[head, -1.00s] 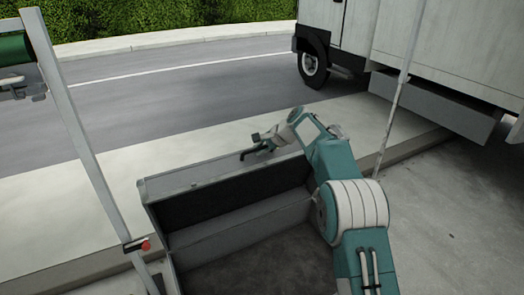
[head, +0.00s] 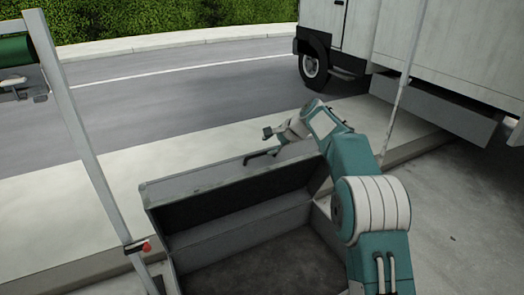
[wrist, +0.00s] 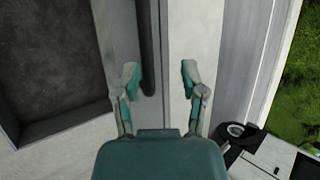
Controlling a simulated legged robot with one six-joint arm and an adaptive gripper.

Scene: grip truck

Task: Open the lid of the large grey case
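The large grey case (head: 240,223) stands open in front of me, its dark inside visible. Its lid (head: 235,178) is raised at the far side and leans up, dark inner face toward me. My gripper (head: 266,146) is just beyond the lid's top edge, near its right part. In the wrist view my gripper (wrist: 158,72) has its two fingers spread apart with nothing held between them. A dark narrow bar (wrist: 147,45) lies near the left finger; I cannot tell whether they touch. The case's dark interior (wrist: 55,60) shows at left there.
A pale upright post (head: 85,150) stands left of the case, with a red knob (head: 146,247) low on it. Another thin post (head: 402,90) stands right of my arm. A white truck (head: 440,50) is at the upper right. Pavement beyond the case is clear.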

